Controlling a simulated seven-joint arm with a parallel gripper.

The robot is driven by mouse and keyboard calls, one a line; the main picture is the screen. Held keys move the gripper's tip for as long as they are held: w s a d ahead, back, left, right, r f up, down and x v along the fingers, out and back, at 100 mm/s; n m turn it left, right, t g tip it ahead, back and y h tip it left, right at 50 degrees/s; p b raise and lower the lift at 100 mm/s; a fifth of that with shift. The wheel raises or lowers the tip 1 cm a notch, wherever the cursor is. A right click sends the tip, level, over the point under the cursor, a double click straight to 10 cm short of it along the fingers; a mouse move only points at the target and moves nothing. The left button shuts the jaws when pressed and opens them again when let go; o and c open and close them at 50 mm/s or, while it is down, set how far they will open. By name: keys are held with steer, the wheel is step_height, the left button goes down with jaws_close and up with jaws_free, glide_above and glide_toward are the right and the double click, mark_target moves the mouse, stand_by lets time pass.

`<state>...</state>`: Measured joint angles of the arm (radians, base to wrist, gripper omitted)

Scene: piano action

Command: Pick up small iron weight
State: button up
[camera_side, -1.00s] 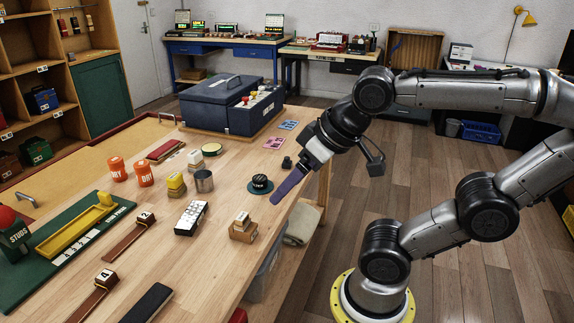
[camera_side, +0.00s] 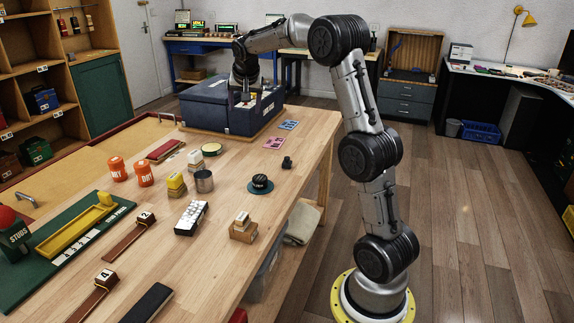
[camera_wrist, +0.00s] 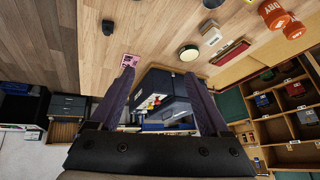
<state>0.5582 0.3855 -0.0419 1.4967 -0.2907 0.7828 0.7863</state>
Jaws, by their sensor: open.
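A small dark weight-like piece (camera_side: 287,162) stands near the right edge of the wooden table in the side view; it is too small to tell for sure that it is the iron weight. It appears as a black shape in the wrist view (camera_wrist: 108,27), near the top left. A larger black round piece (camera_side: 260,185) sits on a teal disc closer to the camera. My gripper (camera_wrist: 160,72) is open with purple fingers and nothing between them. In the side view it is over the dark blue box, away from both black pieces, and its fingertips are hard to make out.
The dark blue box (camera_side: 215,105) stands at the table's far end, under my gripper. Pink cards (camera_side: 274,143), a round tin (camera_side: 212,150), a metal cup (camera_side: 204,181), orange jars (camera_side: 144,174) and small wooden blocks (camera_side: 243,229) stand on the table. Bare tabletop surrounds the small dark piece.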

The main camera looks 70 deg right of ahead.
steer(key=s+d+f+m+g, duration=0.1)
steer(key=s+d+f+g, duration=0.1)
steer(key=d+f, duration=0.65)
steer(key=m+g+y, duration=0.1)
steer(key=m, duration=0.1)
glide_toward(286, 158)
steer(key=x, duration=0.5)
steer(key=shift+s+a+f, duration=0.2)
steer(key=shift+s+a, duration=0.05)
steer(key=shift+s, duration=0.1)
steer(key=shift+d+x, duration=0.1)
steer(key=shift+x, duration=1.3)
steer(key=shift+d+x, duration=0.15)
steer(key=shift+x, duration=1.3)
steer(key=shift+w+r, duration=0.15)
steer(key=shift+w, duration=0.1)
jaws_close()
